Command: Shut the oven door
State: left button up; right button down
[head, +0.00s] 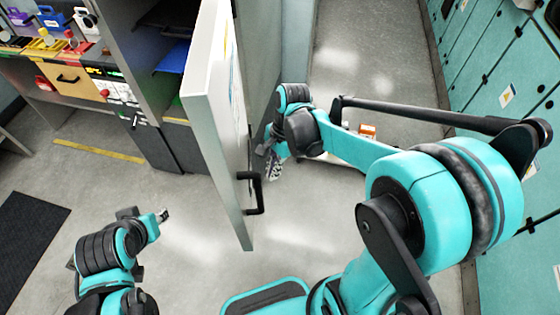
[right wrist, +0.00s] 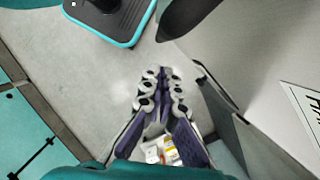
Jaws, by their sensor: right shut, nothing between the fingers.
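The tall grey oven door (head: 212,115) stands wide open, edge toward me, with a black handle (head: 252,193) on its right face. The open grey oven cabinet (head: 122,45) is to its left. My right gripper (head: 273,170) is just right of the door, behind the handle. In the right wrist view its fingers (right wrist: 161,75) are together with nothing between them, and a pale panel (right wrist: 270,60) with a label, likely the door, is beside them on the right. Contact with the door cannot be told. My left gripper (head: 162,215) is low, left of the door; its jaw opening is unclear.
Teal lockers (head: 500,60) line the right side. A workbench (head: 65,80) with coloured bins and tools stands at the left. A yellow floor strip (head: 97,150) and a dark mat (head: 28,235) lie on the floor. The floor between the door and the left arm is clear.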

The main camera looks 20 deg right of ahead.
jog(key=shift+s+a+r, duration=0.1)
jog(key=shift+s+a, duration=0.15)
jog(key=shift+a, duration=0.35)
jog(key=shift+s+a, duration=0.2)
jog(key=shift+a, duration=0.35)
jog(key=shift+a, duration=0.1)
